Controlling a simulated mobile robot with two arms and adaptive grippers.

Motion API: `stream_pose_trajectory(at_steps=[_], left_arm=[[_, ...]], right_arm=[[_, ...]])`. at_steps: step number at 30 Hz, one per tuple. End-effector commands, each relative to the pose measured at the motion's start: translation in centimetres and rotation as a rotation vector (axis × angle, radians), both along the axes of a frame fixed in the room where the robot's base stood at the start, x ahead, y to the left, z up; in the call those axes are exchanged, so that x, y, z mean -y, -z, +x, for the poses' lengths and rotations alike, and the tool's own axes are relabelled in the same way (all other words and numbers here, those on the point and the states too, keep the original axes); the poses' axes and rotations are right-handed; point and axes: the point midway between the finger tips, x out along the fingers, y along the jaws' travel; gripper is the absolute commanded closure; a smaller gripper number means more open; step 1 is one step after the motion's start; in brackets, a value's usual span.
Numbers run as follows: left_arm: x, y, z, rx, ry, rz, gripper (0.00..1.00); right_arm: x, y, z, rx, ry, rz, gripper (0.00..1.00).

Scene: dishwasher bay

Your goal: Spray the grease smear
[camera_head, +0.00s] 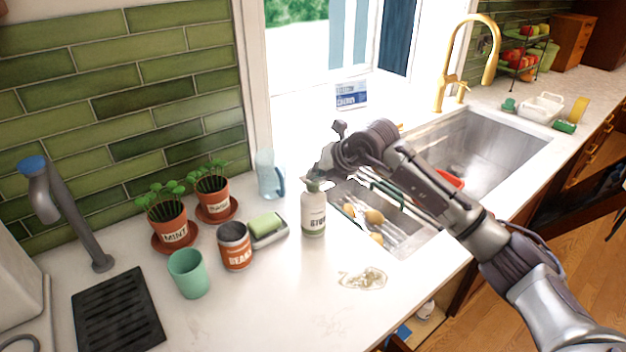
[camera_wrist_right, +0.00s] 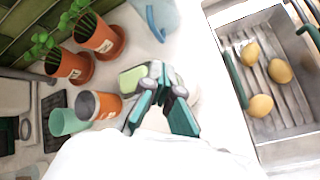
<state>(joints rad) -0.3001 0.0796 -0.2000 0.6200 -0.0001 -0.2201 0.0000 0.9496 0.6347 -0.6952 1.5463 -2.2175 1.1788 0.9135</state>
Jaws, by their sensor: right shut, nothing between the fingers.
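The grease smear (camera_head: 362,279) is a thin brownish patch on the white counter, in front of the sink's drainer side. A large white shape fills the bottom of that view. My left gripper is out of view.
A green sponge on a dish (camera_head: 268,229), an orange can (camera_head: 234,248), a green cup (camera_head: 188,274) and two potted herbs stand left of the bottle. The sink (camera_head: 505,150), with potatoes in its drainer, is on the right. Bare counter surrounds the smear.

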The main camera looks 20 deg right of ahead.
Motion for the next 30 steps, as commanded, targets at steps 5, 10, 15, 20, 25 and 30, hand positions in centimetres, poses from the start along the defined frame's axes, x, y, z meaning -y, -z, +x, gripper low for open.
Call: stream_pose_trajectory(at_steps=[5, 10, 15, 20, 25, 30], left_arm=[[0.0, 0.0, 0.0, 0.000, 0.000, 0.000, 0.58], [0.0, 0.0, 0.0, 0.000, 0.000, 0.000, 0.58], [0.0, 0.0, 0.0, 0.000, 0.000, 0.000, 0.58], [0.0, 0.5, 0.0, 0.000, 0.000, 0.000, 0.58], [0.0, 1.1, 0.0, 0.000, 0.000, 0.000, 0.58], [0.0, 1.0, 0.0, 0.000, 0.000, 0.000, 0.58]], right_arm=[[0.0, 0.2, -0.1, -0.004, -0.001, -0.001, 1.00], [0.0, 0.2, -0.1, -0.004, -0.001, -0.001, 1.00], [0.0, 0.2, -0.1, -0.004, -0.001, -0.001, 1.00], [0.0, 0.7, 0.0, -0.004, -0.001, -0.001, 1.00], [0.0, 1.3, -0.1, -0.006, -0.001, -0.002, 1.00], [0.0, 1.3, -0.1, -0.009, -0.001, -0.002, 1.00]])
